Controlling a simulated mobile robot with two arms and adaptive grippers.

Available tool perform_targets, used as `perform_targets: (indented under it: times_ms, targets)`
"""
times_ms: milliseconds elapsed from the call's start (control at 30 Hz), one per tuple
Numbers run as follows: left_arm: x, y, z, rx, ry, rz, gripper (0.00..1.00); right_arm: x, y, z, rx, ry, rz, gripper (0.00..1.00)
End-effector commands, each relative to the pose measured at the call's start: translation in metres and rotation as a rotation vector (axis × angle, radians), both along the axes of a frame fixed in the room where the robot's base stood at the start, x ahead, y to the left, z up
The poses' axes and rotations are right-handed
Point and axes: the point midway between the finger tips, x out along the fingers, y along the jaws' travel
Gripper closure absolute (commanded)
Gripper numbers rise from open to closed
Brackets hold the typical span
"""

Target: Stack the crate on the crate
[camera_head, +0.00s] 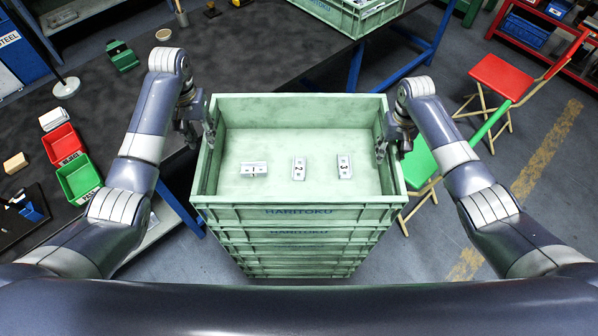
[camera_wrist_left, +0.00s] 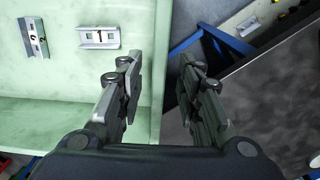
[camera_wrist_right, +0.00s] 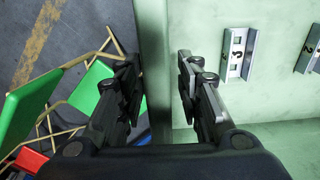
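A light green crate (camera_head: 300,213) marked HARITOKU tops a stack of similar crates (camera_head: 295,236) in front of me. Three small metal parts numbered 1 (camera_head: 254,169), 2 (camera_head: 298,168) and 3 (camera_head: 344,167) lie inside it. My left gripper (camera_head: 208,132) is at its left wall; in the left wrist view its fingers (camera_wrist_left: 160,85) stand apart, astride the wall. My right gripper (camera_head: 386,145) is at the right wall; in the right wrist view its fingers (camera_wrist_right: 158,85) stand apart astride that wall. Firm contact is not visible. Another green crate (camera_head: 372,18) stands at the back on the dark table.
The dark table (camera_head: 270,60) spans the left and back. Red (camera_head: 64,143) and green (camera_head: 80,178) bins lie on its left part. A red-topped folding stool (camera_head: 500,76) and a green seat (camera_head: 418,162) stand to the right. Floor is open at far right.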

Motion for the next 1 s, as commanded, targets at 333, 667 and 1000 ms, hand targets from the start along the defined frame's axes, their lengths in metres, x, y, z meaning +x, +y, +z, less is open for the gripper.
perform_targets:
  times_ms: [333,667,1000]
  targets:
    - [-0.001,0.000,0.043,0.000,0.000,0.001,0.67,0.000,0.000,0.001,0.000,-0.001,0.000,0.67]
    - [-0.001,0.000,0.044,0.000,0.001,0.001,0.67,0.002,0.000,0.054,0.000,-0.005,0.001,0.67]
    - [-0.001,0.000,0.044,0.000,0.001,0.000,0.67,0.001,0.000,0.112,0.001,-0.001,0.000,0.67]
